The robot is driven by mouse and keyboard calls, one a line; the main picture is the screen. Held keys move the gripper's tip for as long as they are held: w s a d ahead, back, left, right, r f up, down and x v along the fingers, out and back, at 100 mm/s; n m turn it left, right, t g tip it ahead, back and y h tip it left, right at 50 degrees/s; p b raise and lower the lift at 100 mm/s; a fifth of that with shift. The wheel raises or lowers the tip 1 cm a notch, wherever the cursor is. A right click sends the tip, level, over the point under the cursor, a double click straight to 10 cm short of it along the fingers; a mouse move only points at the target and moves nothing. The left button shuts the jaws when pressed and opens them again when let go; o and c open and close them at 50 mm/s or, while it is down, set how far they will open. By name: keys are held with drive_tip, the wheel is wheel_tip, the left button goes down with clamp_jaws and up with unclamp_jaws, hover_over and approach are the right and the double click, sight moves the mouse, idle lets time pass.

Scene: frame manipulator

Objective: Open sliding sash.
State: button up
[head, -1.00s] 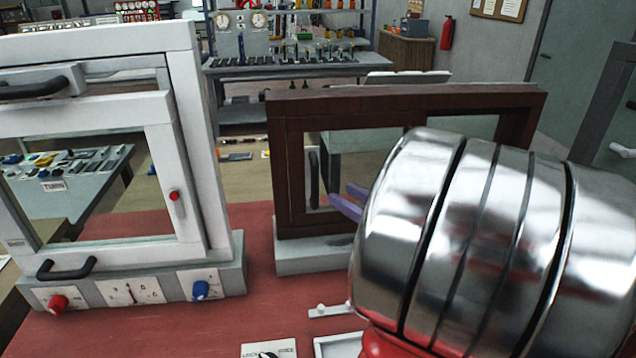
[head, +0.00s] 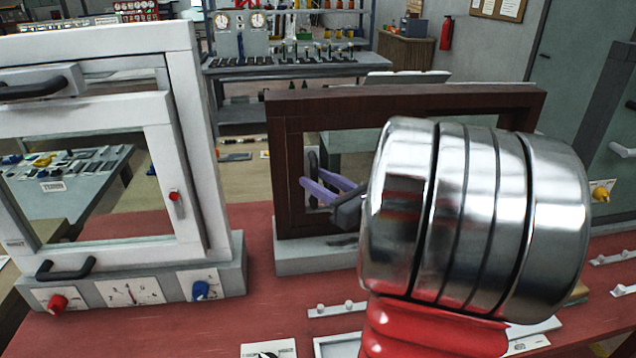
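A dark brown framed window (head: 400,97) stands on a grey base (head: 305,258) in the middle of the head view. Its sash has an upright black handle (head: 313,165) at the left side of the opening. My gripper (head: 312,178) has two purple fingers that point left at this handle. The fingers are spread apart, and their tips overlap the handle in the picture. I cannot tell whether they touch it. My silver wrist hides the right part of the brown window.
A white window frame (head: 205,150) with black handles and a red button stands to the left, on a base with red and blue knobs. Small panels lie on the red table (head: 130,335) in front. Another grey frame (head: 605,120) stands at the right edge.

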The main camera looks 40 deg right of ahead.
drive_tip(key=shift+c, duration=0.6)
clamp_jaws()
drive_tip(key=shift+a, duration=0.2)
drive_tip(key=shift+d, duration=0.15)
